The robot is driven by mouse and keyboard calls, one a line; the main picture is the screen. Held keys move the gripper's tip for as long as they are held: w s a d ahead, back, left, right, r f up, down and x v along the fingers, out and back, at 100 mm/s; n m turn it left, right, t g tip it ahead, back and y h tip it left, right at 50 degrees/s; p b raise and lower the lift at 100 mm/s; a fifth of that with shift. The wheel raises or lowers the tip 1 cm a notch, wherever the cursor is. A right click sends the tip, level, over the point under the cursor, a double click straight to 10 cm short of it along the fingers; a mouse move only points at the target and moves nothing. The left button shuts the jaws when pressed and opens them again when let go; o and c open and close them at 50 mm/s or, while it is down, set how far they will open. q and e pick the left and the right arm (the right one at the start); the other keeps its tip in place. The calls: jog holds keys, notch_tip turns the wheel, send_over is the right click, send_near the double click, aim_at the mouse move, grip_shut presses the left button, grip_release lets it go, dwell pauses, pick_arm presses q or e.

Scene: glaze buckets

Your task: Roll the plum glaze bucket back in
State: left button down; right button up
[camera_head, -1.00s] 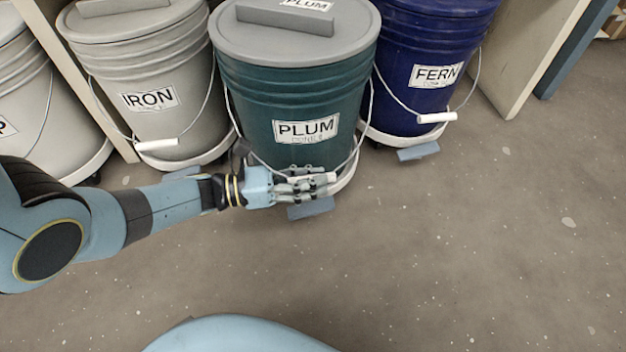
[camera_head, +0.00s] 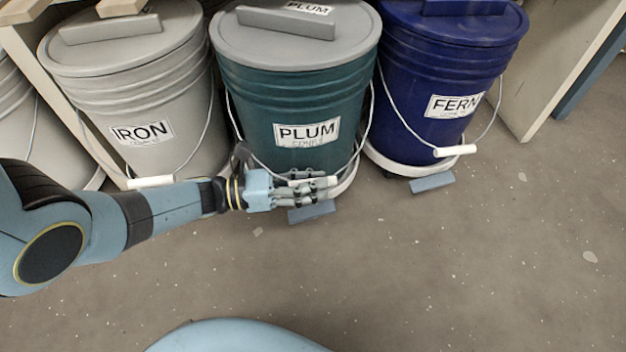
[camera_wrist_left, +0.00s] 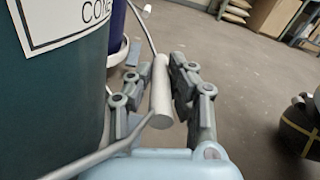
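The plum glaze bucket (camera_head: 295,95) is dark teal with a grey lid and a PLUM label, upright on a low round white dolly with a blue-grey tab (camera_head: 312,211) at its front. It stands between the iron and fern buckets. My left gripper (camera_head: 318,188) is at its lower front, shut on the white grip of its wire handle. In the left wrist view the handle grip (camera_wrist_left: 160,92) lies between the fingers, and the teal bucket wall (camera_wrist_left: 50,110) fills the left side. My right gripper is not in view.
The pale grey iron bucket (camera_head: 160,85) stands close on the left, the blue fern bucket (camera_head: 440,75) close on the right with its own tab (camera_head: 432,182). A pale upright panel (camera_head: 560,70) is right of fern. The speckled floor (camera_head: 480,270) in front is clear.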

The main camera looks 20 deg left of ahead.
pick_arm(q)
jog(key=c, duration=1.2)
grip_release()
jog(key=shift+s+f, duration=0.1)
jog(key=v, duration=1.2)
